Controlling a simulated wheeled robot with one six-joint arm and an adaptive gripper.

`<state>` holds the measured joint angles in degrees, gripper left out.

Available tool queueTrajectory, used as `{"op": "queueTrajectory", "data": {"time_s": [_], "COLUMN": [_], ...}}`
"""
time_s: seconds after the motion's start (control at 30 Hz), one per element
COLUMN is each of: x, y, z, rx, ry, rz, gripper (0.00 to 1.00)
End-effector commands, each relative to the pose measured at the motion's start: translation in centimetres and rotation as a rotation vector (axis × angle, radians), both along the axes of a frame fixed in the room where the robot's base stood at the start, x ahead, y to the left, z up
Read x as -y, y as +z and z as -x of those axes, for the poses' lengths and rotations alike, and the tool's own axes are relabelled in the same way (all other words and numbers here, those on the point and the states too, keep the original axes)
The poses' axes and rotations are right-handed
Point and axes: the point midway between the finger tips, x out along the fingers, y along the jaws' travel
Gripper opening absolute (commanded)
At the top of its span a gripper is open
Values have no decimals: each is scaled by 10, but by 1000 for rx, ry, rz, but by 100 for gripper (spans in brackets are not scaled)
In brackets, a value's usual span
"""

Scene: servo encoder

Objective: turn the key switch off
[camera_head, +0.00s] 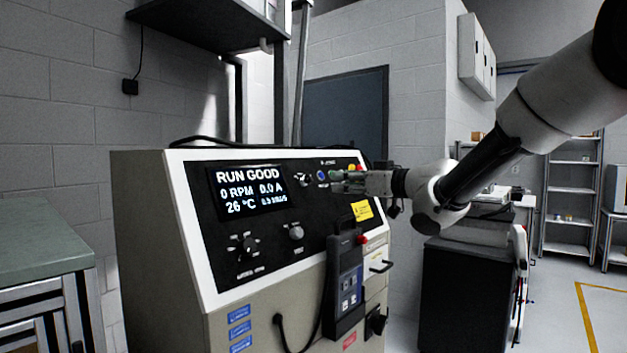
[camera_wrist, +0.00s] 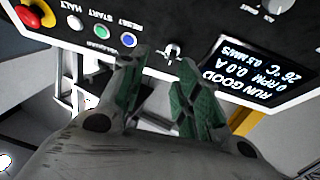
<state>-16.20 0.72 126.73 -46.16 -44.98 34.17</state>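The key switch (camera_wrist: 172,52) is a small metallic piece on the black panel, between the display and the blue button in the wrist view. In the head view the key switch (camera_head: 303,179) is small, right of the display; its exact setting is too small to read. My gripper (camera_head: 336,180) is in front of the panel's right part, just right of the switch. In the wrist view my gripper (camera_wrist: 158,80) has its green-padded fingers apart with nothing between them. The switch shows just beyond the gap and appears untouched.
The display (camera_head: 247,192) reads RUN GOOD, 0 RPM. Blue (camera_wrist: 129,40) and green buttons and a red emergency button (camera_wrist: 32,15) on yellow sit beside the switch. Knobs (camera_head: 296,232) are lower on the panel. A handheld unit (camera_head: 346,285) hangs on the cabinet front (camera_head: 255,320).

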Motion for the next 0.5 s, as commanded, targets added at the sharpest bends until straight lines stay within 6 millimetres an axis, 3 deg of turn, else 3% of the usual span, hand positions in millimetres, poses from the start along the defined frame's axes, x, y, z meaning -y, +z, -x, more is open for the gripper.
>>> {"op": "queueTrajectory", "data": {"time_s": [0.1, 0.5], "x": [-26, -76], "y": [1, 2], "z": [2, -34], "rx": [13, 15], "ry": [81, 93], "rz": [-35, -41], "gripper": [32, 32]}}
